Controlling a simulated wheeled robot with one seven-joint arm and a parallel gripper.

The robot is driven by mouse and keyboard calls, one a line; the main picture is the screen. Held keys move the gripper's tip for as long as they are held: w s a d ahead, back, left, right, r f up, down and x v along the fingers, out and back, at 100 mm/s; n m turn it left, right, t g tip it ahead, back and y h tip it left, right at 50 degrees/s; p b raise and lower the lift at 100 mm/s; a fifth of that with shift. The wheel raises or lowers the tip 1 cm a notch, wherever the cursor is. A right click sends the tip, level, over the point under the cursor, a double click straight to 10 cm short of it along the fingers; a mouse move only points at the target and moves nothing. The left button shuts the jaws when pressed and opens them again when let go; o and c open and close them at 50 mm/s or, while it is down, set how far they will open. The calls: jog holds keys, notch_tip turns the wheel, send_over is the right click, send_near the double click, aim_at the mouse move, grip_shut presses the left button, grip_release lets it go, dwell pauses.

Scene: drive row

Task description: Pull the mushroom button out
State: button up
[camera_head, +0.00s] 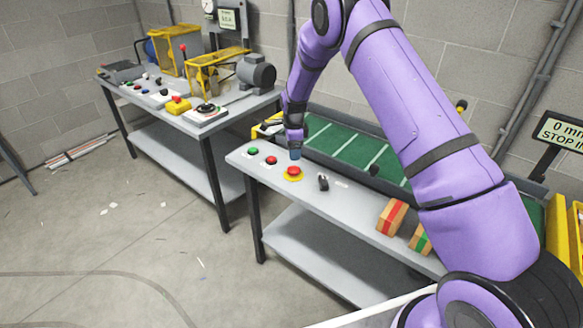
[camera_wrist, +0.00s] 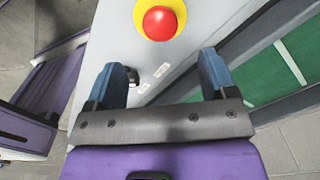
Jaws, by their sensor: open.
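The red mushroom button (camera_head: 293,171) sits on a yellow round base on the near grey table. It also shows in the wrist view (camera_wrist: 160,22), at the top middle, beyond my fingertips. My gripper (camera_head: 295,153) hangs just behind and above the button in the head view, pointing down. In the wrist view my two blue fingers (camera_wrist: 160,75) are spread wide, with nothing between them but the table surface. The fingers are apart from the button.
A green button (camera_head: 253,151), a smaller red button (camera_head: 271,160) and a black switch (camera_head: 323,182) flank the mushroom button. A green conveyor (camera_head: 345,147) runs behind. Striped blocks (camera_head: 391,217) lie to the right. Another table (camera_head: 160,118) with machines stands at the left.

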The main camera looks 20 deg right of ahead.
aim_at(294, 168)
notch_tip(294, 168, down, 9)
jog(key=shift+d+r, duration=0.1)
jog(key=shift+r, duration=0.1)
dwell(0.3)
jog(key=c, duration=1.3)
jog(key=shift+w+r, duration=0.1)
jog(key=shift+r, duration=0.75)
jog(key=o, duration=1.3)
jog(key=shift+r, duration=0.15)
notch_tip(294, 168, up, 11)
jog(key=shift+f, duration=0.2)
